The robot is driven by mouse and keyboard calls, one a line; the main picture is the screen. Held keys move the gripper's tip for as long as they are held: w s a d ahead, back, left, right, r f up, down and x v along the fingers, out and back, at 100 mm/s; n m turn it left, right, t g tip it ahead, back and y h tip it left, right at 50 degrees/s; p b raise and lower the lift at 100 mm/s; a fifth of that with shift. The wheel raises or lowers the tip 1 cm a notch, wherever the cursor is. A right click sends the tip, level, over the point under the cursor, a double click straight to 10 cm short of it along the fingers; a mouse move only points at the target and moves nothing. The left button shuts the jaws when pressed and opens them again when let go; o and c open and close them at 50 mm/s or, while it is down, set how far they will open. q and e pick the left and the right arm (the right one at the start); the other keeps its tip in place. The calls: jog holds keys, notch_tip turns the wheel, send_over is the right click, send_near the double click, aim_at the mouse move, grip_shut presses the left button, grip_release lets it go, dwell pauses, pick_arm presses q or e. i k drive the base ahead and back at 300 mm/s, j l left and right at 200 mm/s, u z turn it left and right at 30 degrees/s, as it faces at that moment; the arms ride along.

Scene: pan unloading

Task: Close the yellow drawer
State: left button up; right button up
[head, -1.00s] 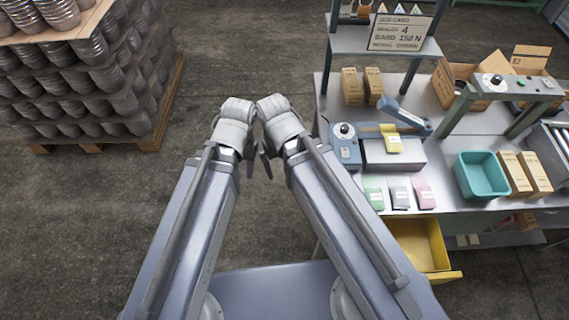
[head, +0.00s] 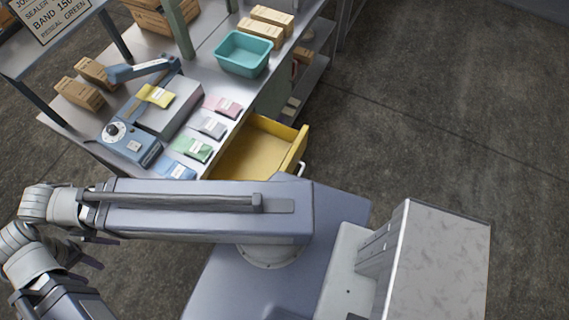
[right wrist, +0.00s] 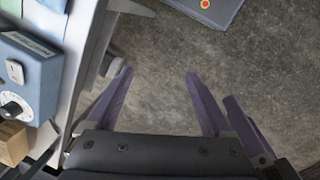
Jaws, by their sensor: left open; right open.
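The yellow drawer (head: 250,152) stands pulled out from under the workbench in the head view, its inside visible and looking empty. A pale handle (head: 301,169) is on its front. My right arm crosses below the drawer. Its gripper is at the picture's left, well away from the drawer; the right wrist view shows its fingers (right wrist: 158,74) apart with nothing between them. Neither gripper touches the drawer.
The workbench (head: 215,100) carries a teal bin (head: 243,54), a blue sealer (head: 130,145), small cartons (head: 80,93) and several coloured packets (head: 212,127). Bare floor (head: 430,130) lies to the right of the drawer. The right wrist view shows the sealer (right wrist: 35,75) at left.

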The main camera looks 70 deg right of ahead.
aim_at(262, 147)
jog(key=z, duration=0.45)
jog(key=k+z, duration=0.1)
jog(key=z, duration=0.8)
jog(key=k+l+z, duration=0.1)
jog(key=z, duration=0.3)
jog(key=l+z, duration=0.1)
jog(key=z, duration=0.35)
jog(key=k, duration=0.05)
